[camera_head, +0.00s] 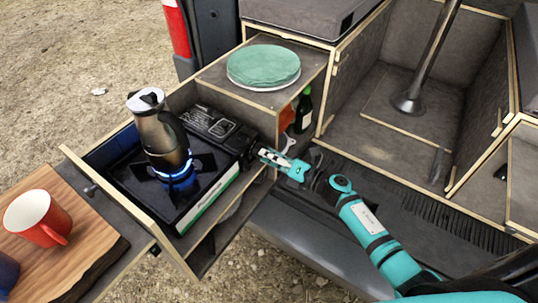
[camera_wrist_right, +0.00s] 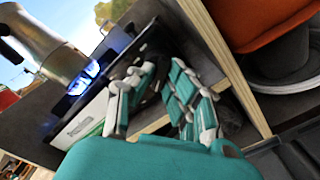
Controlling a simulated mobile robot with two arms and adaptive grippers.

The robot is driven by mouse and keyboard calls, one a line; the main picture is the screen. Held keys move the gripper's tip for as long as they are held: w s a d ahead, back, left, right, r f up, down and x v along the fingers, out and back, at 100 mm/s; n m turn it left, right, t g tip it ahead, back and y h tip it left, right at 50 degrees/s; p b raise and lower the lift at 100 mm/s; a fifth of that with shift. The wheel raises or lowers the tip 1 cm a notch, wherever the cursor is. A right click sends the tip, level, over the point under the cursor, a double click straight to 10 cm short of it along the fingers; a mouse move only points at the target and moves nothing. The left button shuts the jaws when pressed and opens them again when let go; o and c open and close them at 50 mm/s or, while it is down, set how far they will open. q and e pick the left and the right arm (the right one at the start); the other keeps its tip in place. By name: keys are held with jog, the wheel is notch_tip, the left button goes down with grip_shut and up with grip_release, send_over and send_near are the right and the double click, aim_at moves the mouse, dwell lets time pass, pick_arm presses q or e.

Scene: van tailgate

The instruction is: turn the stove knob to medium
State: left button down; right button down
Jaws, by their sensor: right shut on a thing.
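The black stove (camera_head: 205,195) sits in a wooden pull-out drawer, with a blue flame (camera_head: 176,176) burning on it. A steel pot (camera_head: 160,132) stands upright over the flame. My right gripper (camera_head: 259,154) reaches in from the right and is at the stove's right end. In the right wrist view, the fingers of my right gripper (camera_wrist_right: 158,80) are shut around a dark round part at the stove's end, which looks like the knob (camera_wrist_right: 153,88). The fingers hide most of it, so its setting cannot be read. My left gripper is not in view.
A red mug (camera_head: 36,217) stands on a wooden board (camera_head: 75,225) at the left. A dark bottle (camera_head: 303,110) stands in the shelf below. A table leg (camera_head: 430,60) rises at the right.

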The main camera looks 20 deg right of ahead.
jog(key=shift+m, duration=0.3)
jog(key=m+p, duration=0.3)
jog(key=m, duration=0.7)
jog(key=shift+p, duration=0.4)
jog(key=shift+m, duration=0.3)
jog(key=c, duration=1.3)
grip_release()
jog(key=shift+c, duration=0.2)
